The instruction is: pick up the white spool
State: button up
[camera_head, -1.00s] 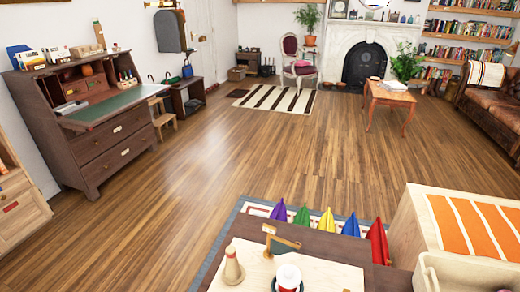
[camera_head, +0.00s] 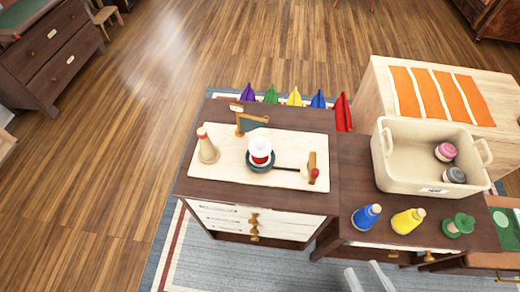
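A white spool-like object (camera_head: 260,147) with a red band stands upright on a small dark green round pan. The pan (camera_head: 288,169) has a handle pointing right and rests on a pale board (camera_head: 226,171) on top of a dark wooden cabinet (camera_head: 325,202). My gripper (camera_head: 369,279) shows only in part at the bottom edge, as two pale grey fingers with a gap between them. It looks open and empty, in front of the cabinets, to the lower right of the spool and apart from it.
On the board stand a beige cone-shaped piece (camera_head: 207,148), a small green flag (camera_head: 251,123) and a wooden hammer-like piece (camera_head: 312,168). Right of it are a cream bin (camera_head: 405,180), a blue bottle (camera_head: 366,217), a yellow bottle (camera_head: 408,221) and a green knobbed piece (camera_head: 460,225). Open wood floor (camera_head: 120,140) lies left.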

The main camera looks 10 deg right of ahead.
aim_at(260, 148)
jog(key=i+l+u, duration=0.1)
jog(key=l+u, duration=0.45)
jog(key=u, duration=1)
jog(key=i+l, duration=0.05)
